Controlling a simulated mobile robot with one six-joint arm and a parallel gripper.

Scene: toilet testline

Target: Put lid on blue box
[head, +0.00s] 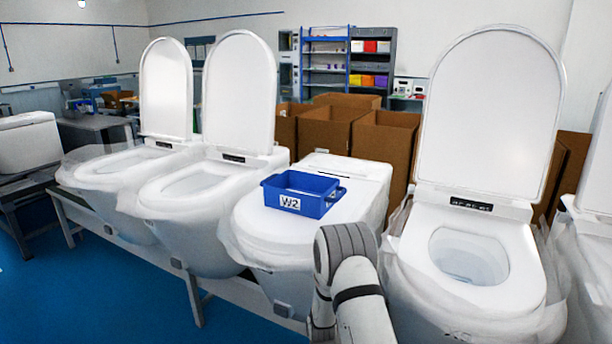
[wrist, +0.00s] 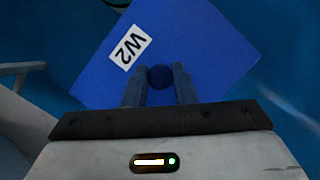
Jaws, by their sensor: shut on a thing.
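The blue box (head: 319,208) with a white W2 label stands open on the closed seat cover of the middle toilet in the head view. Its lid is not on it. In the wrist view, the flat blue lid (wrist: 195,38) also bears a W2 label and shows tilted in the picture. My gripper (wrist: 160,75) is shut on the round dark knob at the lid's middle. The lid's lower edge is partly hidden by my gripper. My gripper and the lid are not visible in the head view, where only part of my arm shows below the box.
Toilets with raised covers stand on both sides of the box, at left (head: 240,95) and right (head: 492,115). Brown cardboard boxes (head: 385,140) stand behind. The blue floor (head: 120,290) is clear at the lower left.

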